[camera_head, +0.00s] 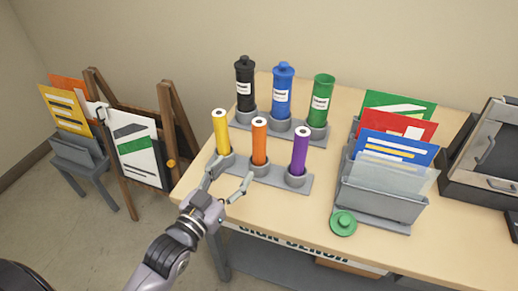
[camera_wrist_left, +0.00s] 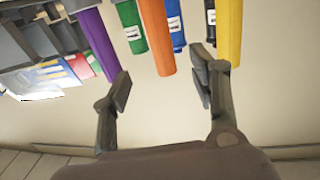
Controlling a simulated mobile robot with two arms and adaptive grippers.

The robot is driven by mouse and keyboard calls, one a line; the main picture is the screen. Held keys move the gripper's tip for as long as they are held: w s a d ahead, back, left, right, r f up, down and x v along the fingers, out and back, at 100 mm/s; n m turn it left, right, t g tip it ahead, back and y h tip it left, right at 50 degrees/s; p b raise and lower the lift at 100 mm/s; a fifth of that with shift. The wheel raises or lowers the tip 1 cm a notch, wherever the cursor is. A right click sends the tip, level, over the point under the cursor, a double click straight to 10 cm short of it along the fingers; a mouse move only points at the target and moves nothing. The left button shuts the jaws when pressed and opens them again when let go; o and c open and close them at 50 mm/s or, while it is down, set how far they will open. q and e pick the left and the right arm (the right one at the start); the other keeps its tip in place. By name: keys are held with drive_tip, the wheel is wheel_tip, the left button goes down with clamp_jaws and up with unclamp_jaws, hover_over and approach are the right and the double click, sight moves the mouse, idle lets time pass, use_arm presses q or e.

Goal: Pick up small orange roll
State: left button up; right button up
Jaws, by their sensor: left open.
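The small orange roll (camera_head: 259,142) stands upright in the middle cup of the front grey holder (camera_head: 267,173) on the bench. It also shows in the left wrist view (camera_wrist_left: 157,38), between and beyond the fingertips. A small yellow roll (camera_head: 221,130) stands to its left and a small purple roll (camera_head: 299,150) to its right. My left gripper (camera_head: 228,179) is open and empty in front of the holder, its fingers pointing toward the rolls. In the left wrist view my left gripper (camera_wrist_left: 162,85) has its fingers wide apart, touching no orange surface that I can see. My right gripper is not in view.
Behind stand black (camera_head: 245,84), blue (camera_head: 282,91) and green (camera_head: 321,101) canisters in another holder. A sheet rack (camera_head: 385,201) stands to the right, with a green lid (camera_head: 343,223) in front. A machine (camera_head: 488,160) is at far right. The bench's front-left area is clear.

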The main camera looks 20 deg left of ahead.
sight(256, 145)
use_arm(q)
drive_tip(key=w, duration=0.2)
drive_tip(key=w+d+p, duration=0.1)
drive_tip(key=w, duration=0.5)
drive_tip(key=shift+w+d, duration=0.1)
drive_tip(key=shift+d, duration=0.25)
drive_tip(key=w, duration=0.1)
drive_tip(key=w+p, duration=0.1)
drive_tip(key=w, duration=0.1)
drive_tip(key=w+d+p, duration=0.1)
drive_tip(key=w, duration=0.1)
drive_tip(key=shift+f, duration=0.1)
drive_tip(key=shift+c, duration=0.6)
clamp_jaws()
